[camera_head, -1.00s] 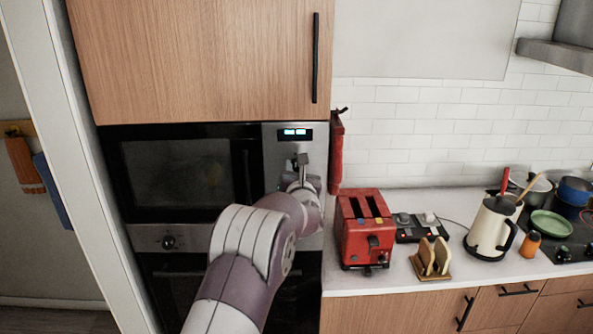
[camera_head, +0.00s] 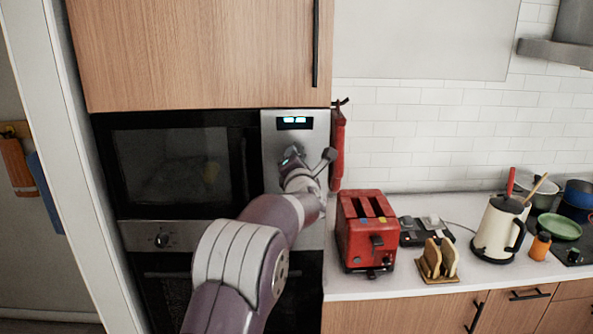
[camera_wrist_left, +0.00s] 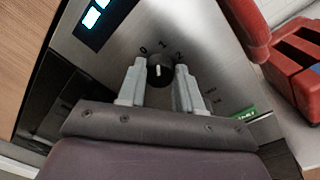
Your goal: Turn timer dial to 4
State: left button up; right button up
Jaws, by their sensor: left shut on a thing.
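The black timer dial (camera_wrist_left: 160,69) is between the two fingertips of my left gripper (camera_wrist_left: 160,72) in the left wrist view. The gripper is shut on it. Its pale pointer mark runs roughly up the picture, toward the 1; the exact setting is hard to tell. The marks 0, 1 and 2 show around its upper edge; 4 cannot be made out. In the head view my left gripper (camera_head: 308,160) is tilted at the steel control panel (camera_head: 277,146) and hides the dial. My right gripper is not in view.
A lit display (camera_head: 295,122) sits above the dial, beside the black microwave door (camera_head: 178,165). A red toaster (camera_head: 366,235), toast rack (camera_head: 438,262) and kettle (camera_head: 497,230) stand on the counter.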

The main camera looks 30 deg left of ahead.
pick_arm(q)
jog(key=shift+s+a+m+h+p, duration=0.2)
jog(key=shift+m+p, duration=0.8)
jog(key=shift+m, duration=4.35)
jog(key=shift+w+d+m+h+p, duration=0.2)
jog(key=shift+m+p, duration=0.75)
jog(key=shift+m, duration=4.45)
jog(key=shift+s+a+m+h+p, duration=0.25)
jog(key=shift+m+p, duration=0.75)
jog(key=shift+m, duration=4.35)
jog(key=shift+w, duration=0.1)
jog(key=o, duration=1)
jog(key=shift+o, duration=0.2)
